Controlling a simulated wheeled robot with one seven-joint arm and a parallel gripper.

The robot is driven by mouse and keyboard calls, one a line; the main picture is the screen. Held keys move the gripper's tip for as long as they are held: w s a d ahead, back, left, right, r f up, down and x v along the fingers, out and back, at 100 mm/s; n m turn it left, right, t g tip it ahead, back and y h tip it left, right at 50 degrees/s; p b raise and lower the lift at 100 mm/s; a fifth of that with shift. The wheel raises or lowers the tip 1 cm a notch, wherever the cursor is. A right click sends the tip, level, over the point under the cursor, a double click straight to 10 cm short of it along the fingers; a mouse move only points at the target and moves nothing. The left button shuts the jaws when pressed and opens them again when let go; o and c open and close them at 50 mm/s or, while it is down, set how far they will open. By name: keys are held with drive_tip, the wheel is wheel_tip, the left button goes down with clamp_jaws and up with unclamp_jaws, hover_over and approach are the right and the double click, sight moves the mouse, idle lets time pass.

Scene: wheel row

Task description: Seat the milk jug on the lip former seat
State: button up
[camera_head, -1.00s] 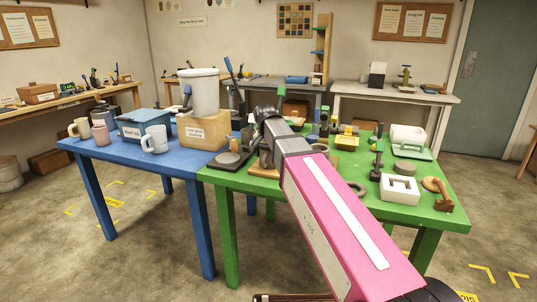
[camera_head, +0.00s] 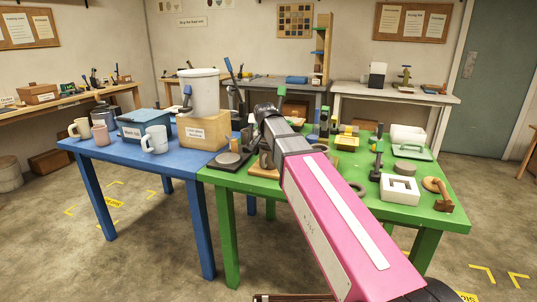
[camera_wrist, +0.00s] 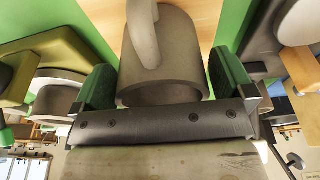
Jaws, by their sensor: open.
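A grey, cup-shaped vessel with a handle, which looks like the milk jug (camera_wrist: 183,58), is in the middle of the wrist view, over a pale wooden board (camera_wrist: 208,18). My gripper (camera_wrist: 163,72) is open, with one green finger on each side of the jug. The right finger shows a small gap to it; I cannot tell whether the left finger touches. I cannot make out for certain which thing is the lip former seat.
The green table (camera_head: 320,203) holds a dark round disc (camera_head: 231,160), a white square block (camera_head: 399,188) and a white bin (camera_head: 408,135). The blue table (camera_head: 190,163) at left holds mugs, a blue box (camera_head: 143,125) and a carton (camera_head: 203,132) under a white bucket (camera_head: 200,90).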

sight(268, 149)
drive_tip(key=shift+v, duration=1.55)
idle(0.4)
drive_tip(key=shift+v, duration=3.35)
drive_tip(key=shift+s, duration=0.15)
